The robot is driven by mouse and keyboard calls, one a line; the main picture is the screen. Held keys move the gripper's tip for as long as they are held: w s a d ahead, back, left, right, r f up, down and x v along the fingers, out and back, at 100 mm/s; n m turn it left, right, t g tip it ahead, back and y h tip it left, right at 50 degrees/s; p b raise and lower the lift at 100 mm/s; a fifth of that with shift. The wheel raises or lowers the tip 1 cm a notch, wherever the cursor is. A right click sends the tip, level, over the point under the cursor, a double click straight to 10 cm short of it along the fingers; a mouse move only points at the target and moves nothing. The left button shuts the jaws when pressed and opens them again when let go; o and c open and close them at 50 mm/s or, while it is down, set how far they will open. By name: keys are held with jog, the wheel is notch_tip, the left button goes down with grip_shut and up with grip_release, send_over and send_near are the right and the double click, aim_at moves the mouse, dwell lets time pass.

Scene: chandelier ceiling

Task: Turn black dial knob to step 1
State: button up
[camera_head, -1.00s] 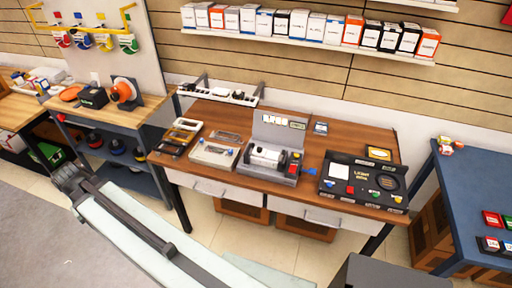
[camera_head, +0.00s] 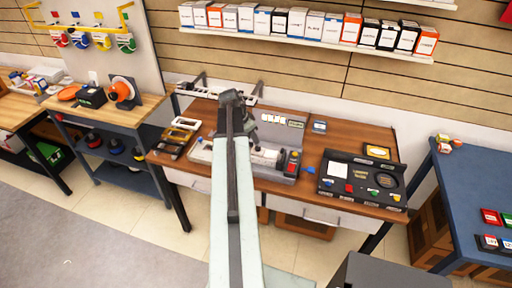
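A black control panel (camera_head: 346,193) lies on the right part of the wooden table (camera_head: 378,138). It carries a round black dial (camera_head: 387,181), several small coloured buttons and a white label; the dial's setting is too small to read. A grey machine (camera_head: 290,170) with red and yellow buttons on its right end stands left of the panel. It may also have a dark knob, but I cannot tell. My gripper (camera_head: 253,140) hangs above the left part of this machine, left of the panel and apart from its dial. Its fingers are too small and dark to judge.
A shelf of boxes (camera_head: 312,27) runs along the wall above. Metal frames (camera_head: 178,138) lie on the table's left part. A bench with an orange disc device (camera_head: 122,92) stands left, and a blue table (camera_head: 474,185) right. My arm hides part of the table.

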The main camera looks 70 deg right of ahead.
aim_at(258, 147)
jog(key=b+x, duration=0.6)
jog(key=x, duration=0.1)
jog(key=shift+f, duration=0.25)
jog(key=shift+r, duration=0.1)
grip_shut()
jog(key=shift+a, duration=0.25)
jog(key=shift+d, duration=0.15)
jog(key=shift+s+n+t+h, duration=0.15)
jog(key=shift+n+t, duration=0.25)
jog(key=shift+n, duration=0.7)
jog(key=shift+s+n+t+h, duration=0.15)
jog(key=shift+n+t, duration=0.25)
jog(key=shift+n, duration=0.7)
jog(key=shift+n+t, duration=0.7)
jog(key=shift+n, duration=0.9)
